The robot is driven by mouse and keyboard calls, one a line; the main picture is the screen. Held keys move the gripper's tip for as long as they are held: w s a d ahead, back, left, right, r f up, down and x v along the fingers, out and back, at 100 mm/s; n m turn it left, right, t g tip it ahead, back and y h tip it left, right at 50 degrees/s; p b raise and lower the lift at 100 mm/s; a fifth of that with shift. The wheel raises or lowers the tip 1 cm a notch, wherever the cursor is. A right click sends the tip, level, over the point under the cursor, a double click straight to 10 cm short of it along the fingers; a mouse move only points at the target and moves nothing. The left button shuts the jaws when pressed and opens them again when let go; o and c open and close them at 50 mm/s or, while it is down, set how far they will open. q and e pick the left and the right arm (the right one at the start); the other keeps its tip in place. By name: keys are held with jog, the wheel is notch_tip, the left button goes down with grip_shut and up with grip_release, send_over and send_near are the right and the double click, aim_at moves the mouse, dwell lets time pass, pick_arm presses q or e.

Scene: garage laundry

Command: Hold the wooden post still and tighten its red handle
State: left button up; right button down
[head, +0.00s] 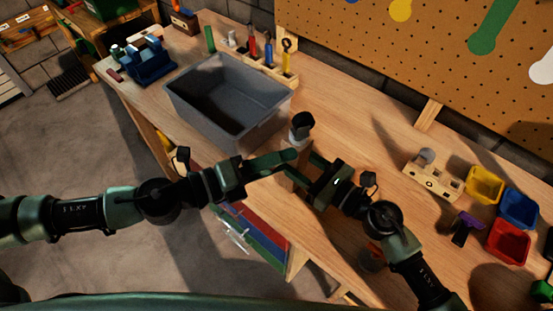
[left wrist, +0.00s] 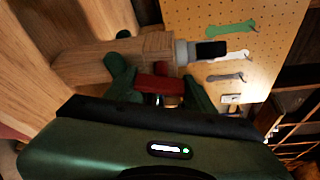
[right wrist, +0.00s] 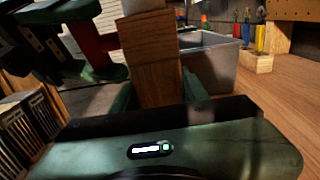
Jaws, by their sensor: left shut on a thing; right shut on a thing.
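The wooden post (head: 291,182) stands upright at the bench's front edge, with a grey and black top (head: 301,127). It shows sideways in the left wrist view (left wrist: 95,62) and close up in the right wrist view (right wrist: 152,62). My left gripper (head: 280,161) is shut on the red handle (left wrist: 156,83) at the post's side. The handle also shows in the right wrist view (right wrist: 91,42), beside the left fingers. My right gripper (right wrist: 158,94) is shut on the post's wooden body, a finger on each side. In the head view the grippers hide the handle and part of the post.
A grey bin (head: 275,101) stands behind and left of the post. A blue vise (head: 150,63) is at the far left. A tool rack (head: 283,72) stands behind the bin. Yellow (head: 484,184), blue (head: 518,207) and red (head: 508,242) trays sit at the right.

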pick_arm(q)
jog(key=m, duration=0.1)
jog(key=m+y, duration=0.1)
jog(key=shift+w+a+f+m+y, duration=0.1)
jog(key=shift+w+a+m+y, duration=0.2)
jog(key=shift+a, duration=0.05)
jog(key=shift+f+m+t+y, duration=0.1)
jog(key=shift+m+t+y, duration=0.2)
jog(key=shift+m+y, duration=0.85)
pick_arm(e)
jog(key=shift+s+r, duration=0.1)
jog(key=shift+r, duration=0.05)
pick_arm(q)
jog(key=shift+m, duration=0.35)
pick_arm(e)
jog(key=shift+a, duration=0.1)
pick_arm(q)
jog(key=o, duration=1.4)
jog(key=shift+s, duration=0.1)
jog(key=shift+d, duration=0.1)
jog(key=shift+s, duration=0.1)
pick_arm(e)
jog(key=c, duration=0.7)
grip_release()
